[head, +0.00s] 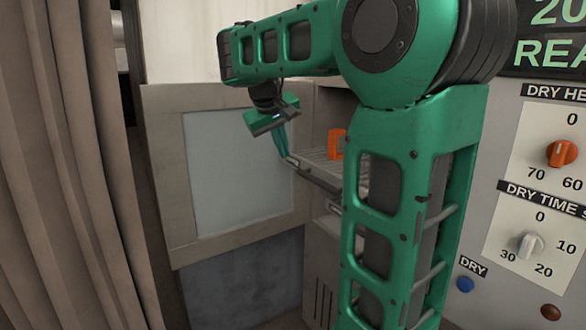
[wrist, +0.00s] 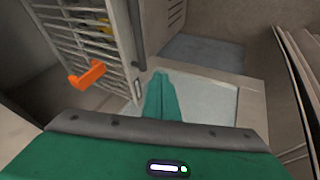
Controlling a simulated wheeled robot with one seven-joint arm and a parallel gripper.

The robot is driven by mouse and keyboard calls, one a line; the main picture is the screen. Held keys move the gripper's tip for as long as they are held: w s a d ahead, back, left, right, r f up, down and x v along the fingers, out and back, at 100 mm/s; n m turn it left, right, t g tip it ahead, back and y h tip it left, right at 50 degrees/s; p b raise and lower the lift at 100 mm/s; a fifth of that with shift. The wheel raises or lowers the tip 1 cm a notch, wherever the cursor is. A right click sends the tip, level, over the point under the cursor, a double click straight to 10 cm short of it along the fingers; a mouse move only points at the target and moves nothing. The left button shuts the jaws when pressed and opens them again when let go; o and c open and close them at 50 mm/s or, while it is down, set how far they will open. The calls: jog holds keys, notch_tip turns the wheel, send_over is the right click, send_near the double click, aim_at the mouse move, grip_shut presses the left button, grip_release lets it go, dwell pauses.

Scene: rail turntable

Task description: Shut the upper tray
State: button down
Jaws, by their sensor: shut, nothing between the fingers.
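The upper tray (head: 318,180) is a grey wire rack that sticks out of the open cabinet in the head view. An orange handle-like piece (head: 337,143) stands at it. In the wrist view the tray (wrist: 88,27) is at the upper left, with the orange piece (wrist: 87,75) at its edge. My gripper (head: 286,153) is shut and empty, its green fingers pointing down near the tray's outer end. In the wrist view the fingertips (wrist: 160,76) are just right of the tray's corner. I cannot tell whether they touch. My arm hides the tray's right part.
The cabinet door (head: 160,150), with a pale window, stands open at the left. A brown curtain (head: 65,180) hangs farther left. A control panel with knobs (head: 562,153) is at the right. A vented grey block (head: 320,265) sits below the tray.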

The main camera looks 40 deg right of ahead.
aim_at(300, 169)
jog(key=d+f, duration=0.3)
jog(key=w+d+f, duration=0.1)
jog(key=d+f, duration=0.1)
jog(key=f, duration=0.1)
jog(key=d+f, duration=0.3)
jog(key=shift+w+d, duration=0.25)
jog(key=shift+d, duration=0.1)
